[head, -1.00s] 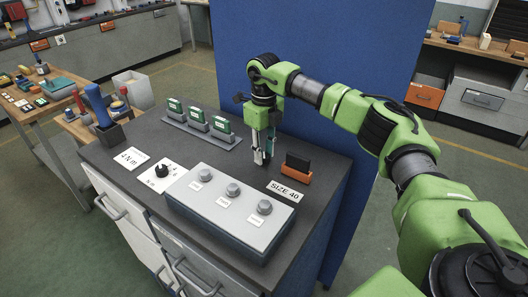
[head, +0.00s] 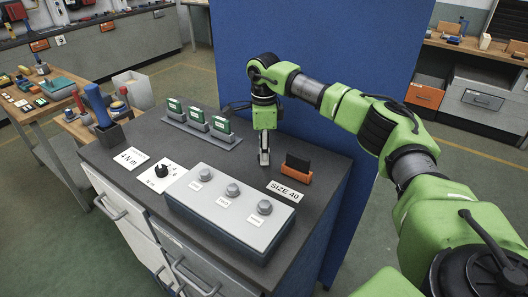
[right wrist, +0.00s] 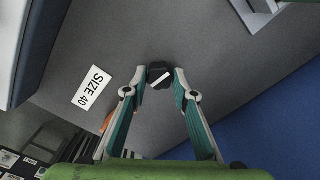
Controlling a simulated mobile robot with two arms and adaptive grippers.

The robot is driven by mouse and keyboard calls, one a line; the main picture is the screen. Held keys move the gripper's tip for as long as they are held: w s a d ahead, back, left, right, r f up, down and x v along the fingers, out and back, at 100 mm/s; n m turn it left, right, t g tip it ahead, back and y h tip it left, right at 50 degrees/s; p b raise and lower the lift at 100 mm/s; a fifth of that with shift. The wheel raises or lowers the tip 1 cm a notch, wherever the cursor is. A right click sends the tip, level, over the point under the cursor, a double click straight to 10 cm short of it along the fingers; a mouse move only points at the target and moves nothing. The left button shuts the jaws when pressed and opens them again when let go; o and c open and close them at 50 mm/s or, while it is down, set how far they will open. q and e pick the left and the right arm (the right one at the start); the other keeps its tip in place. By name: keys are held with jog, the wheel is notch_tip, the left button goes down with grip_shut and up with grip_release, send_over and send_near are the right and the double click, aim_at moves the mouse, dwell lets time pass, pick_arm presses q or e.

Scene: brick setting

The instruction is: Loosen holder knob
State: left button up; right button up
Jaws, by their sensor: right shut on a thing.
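A small black knob (right wrist: 160,74) with a white bar mark sits between my right gripper's (right wrist: 165,82) fingertips in the right wrist view. The fingers are shut on its sides. In the head view my right gripper (head: 264,161) points straight down at the dark bench top, left of an orange holder (head: 296,174) with a black plate in it. The knob is hidden by the gripper there. In the right wrist view, only a bit of orange shows behind the left finger. My left gripper is not in view.
A "SIZE 40" label (head: 284,191) lies in front of the holder. A grey box with several bolts (head: 228,206) is at the bench front. A rack of green-topped items (head: 198,126) stands behind left. A white dial panel (head: 161,177) lies left. A blue partition (head: 330,60) rises behind.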

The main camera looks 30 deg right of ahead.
jog(key=shift+r+n, duration=0.1)
jog(key=shift+n, duration=0.4)
jog(key=o, duration=1.1)
notch_tip(320, 180, up, 12)
jog(key=shift+f, duration=0.1)
dwell(0.4)
